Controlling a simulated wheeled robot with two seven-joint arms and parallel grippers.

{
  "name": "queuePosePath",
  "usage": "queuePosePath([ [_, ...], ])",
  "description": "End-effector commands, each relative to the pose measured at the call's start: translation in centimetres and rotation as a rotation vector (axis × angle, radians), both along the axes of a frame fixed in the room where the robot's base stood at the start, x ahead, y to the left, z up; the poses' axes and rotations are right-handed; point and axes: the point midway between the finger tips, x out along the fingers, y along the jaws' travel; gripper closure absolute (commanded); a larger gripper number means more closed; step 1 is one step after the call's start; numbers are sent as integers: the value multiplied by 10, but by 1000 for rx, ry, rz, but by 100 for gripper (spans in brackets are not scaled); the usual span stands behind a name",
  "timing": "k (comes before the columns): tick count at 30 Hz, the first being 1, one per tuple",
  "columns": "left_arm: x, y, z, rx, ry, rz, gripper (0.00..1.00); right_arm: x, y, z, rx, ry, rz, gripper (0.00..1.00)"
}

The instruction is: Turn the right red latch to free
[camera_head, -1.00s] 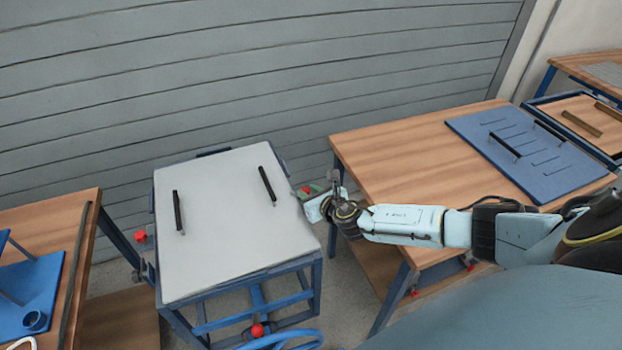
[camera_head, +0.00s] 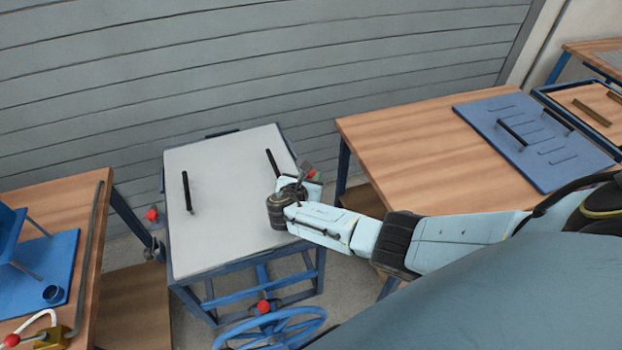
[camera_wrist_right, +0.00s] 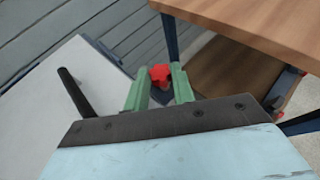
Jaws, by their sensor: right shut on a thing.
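The right red latch (camera_head: 311,173) sits at the right edge of the cart with the pale grey top (camera_head: 225,165). It is a small lobed red knob, partly covered by my right gripper (camera_head: 308,178) in the head view. In the right wrist view the red latch (camera_wrist_right: 160,76) shows between the two green fingers of my right gripper (camera_wrist_right: 160,88), which is shut on it. The latch's base and its exact turn angle are hidden. My left gripper is not in view.
Two black handles (camera_head: 187,192) stand on the cart top. A wooden table (camera_head: 430,150) stands close on the right.

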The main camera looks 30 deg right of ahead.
Motion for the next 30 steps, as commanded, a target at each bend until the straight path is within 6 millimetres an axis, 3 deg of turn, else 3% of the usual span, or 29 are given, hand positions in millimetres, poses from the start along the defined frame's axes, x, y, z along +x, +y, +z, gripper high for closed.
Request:
queuePosePath([
  [9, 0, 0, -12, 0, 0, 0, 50, 3, -1, 1, -4, -4, -115, 98],
  [25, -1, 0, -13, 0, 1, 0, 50, 4, -1, 3, -5, -5, -136, 98],
  [26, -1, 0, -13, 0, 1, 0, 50, 4, -1, 3, -5, -5, -135, 71],
  [30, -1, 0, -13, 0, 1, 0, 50, 3, 0, 2, -4, -3, -134, 53],
])
